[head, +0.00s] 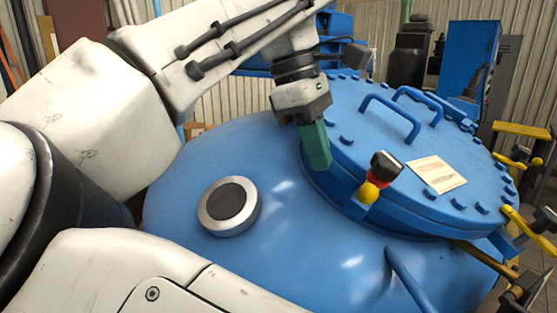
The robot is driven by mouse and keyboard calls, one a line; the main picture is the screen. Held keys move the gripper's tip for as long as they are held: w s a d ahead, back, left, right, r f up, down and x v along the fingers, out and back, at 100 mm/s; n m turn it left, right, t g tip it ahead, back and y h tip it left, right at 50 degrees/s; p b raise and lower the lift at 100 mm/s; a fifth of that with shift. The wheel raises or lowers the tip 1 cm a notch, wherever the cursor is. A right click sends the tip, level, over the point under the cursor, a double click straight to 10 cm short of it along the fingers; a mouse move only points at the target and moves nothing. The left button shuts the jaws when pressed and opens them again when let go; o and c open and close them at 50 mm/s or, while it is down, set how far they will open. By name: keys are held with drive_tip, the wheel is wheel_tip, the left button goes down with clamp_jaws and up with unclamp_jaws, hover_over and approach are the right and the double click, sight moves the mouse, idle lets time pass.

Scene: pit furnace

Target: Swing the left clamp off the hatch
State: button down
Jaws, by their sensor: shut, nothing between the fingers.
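The hatch (390,165) is a round blue lid, closed on the blue vessel. A clamp (368,192) with a black knob, a red part and a yellow rounded end stands at the near rim, seen nearly end-on; it is the leftmost clamp I see. Two more yellow clamps with black knobs, one at the right rim (520,220) and one farther back (515,160), show at the right. My gripper (318,163) points down with green fingers shut and empty. It is at the hatch's left edge, left of the near clamp and apart from it. I cannot tell whether its tips touch the lid.
Two blue handles (392,118) and a paper label (436,173) are on the lid, with bolts around its rim. A round grey-and-black fitting (229,205) sits on the vessel. A blue pipe (408,280) rises in front. A blue cabinet (468,65) stands behind.

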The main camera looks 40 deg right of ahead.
drive_tip(key=shift+s+d+f+p, duration=0.25)
drive_tip(key=shift+s+f, duration=0.1)
drive_tip(key=shift+s, duration=0.35)
drive_tip(key=shift+s+d+f+p, duration=0.25)
drive_tip(key=shift+s+d+f, duration=0.1)
drive_tip(key=shift+s, duration=0.3)
drive_tip(key=shift+s+d+f+p, duration=0.25)
drive_tip(key=shift+s+f, duration=0.1)
drive_tip(key=shift+s, duration=0.35)
